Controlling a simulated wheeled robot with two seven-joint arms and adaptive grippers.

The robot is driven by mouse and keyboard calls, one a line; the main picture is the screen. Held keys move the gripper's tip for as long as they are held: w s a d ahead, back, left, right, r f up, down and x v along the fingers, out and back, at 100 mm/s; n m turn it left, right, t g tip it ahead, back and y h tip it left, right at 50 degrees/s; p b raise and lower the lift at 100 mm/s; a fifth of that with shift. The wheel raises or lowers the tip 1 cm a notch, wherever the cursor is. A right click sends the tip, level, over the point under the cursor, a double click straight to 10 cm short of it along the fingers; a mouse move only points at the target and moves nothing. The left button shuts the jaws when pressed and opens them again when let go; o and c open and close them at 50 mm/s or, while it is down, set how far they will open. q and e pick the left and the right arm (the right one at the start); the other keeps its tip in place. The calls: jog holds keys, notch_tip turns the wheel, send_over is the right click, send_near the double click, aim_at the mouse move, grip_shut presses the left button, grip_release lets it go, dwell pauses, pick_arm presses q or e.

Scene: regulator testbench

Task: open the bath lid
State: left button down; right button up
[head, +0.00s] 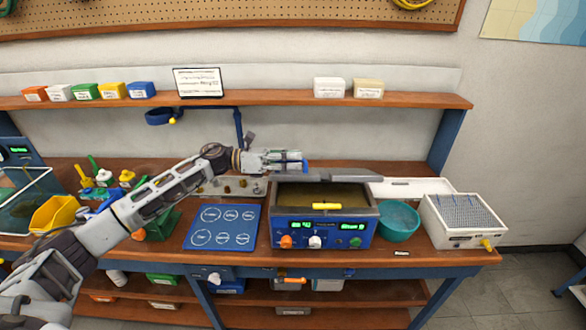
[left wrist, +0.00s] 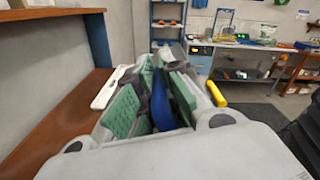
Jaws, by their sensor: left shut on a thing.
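The bath (head: 322,238) is a blue box with a grey top, a front panel with knobs and green displays, and a yellow bar (head: 326,206) at its front rim. Its dark olive inside shows from above. A flat grey lid (head: 345,179) stands along the back rim, seen nearly edge-on; I cannot tell its exact tilt. My left gripper (head: 302,162) is above the bath's back left, shut on a blue handle (head: 306,167). In the left wrist view the blue handle (left wrist: 161,103) sits between the green finger pads. My right gripper is out of view.
A teal bowl (head: 398,221) and a white rack box (head: 462,218) stand right of the bath. A blue mat (head: 222,228) with marked circles lies left. A white tray (head: 418,187) lies behind the bowl. The shelf (head: 270,98) runs above.

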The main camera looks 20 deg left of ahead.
pick_arm(q)
jog(key=shift+w+a+r+n, duration=0.25)
jog(key=shift+w+r+n, duration=0.35)
jog(key=shift+w, duration=0.2)
jog(key=w+a+n+b, duration=0.2)
jog(key=w+a+n, duration=0.2)
jog(key=w+n, duration=0.6)
jog(key=w, duration=0.4)
jog(key=shift+w+a+r+n, duration=0.2)
jog(key=shift+w+n, duration=0.1)
jog(key=shift+w, duration=0.1)
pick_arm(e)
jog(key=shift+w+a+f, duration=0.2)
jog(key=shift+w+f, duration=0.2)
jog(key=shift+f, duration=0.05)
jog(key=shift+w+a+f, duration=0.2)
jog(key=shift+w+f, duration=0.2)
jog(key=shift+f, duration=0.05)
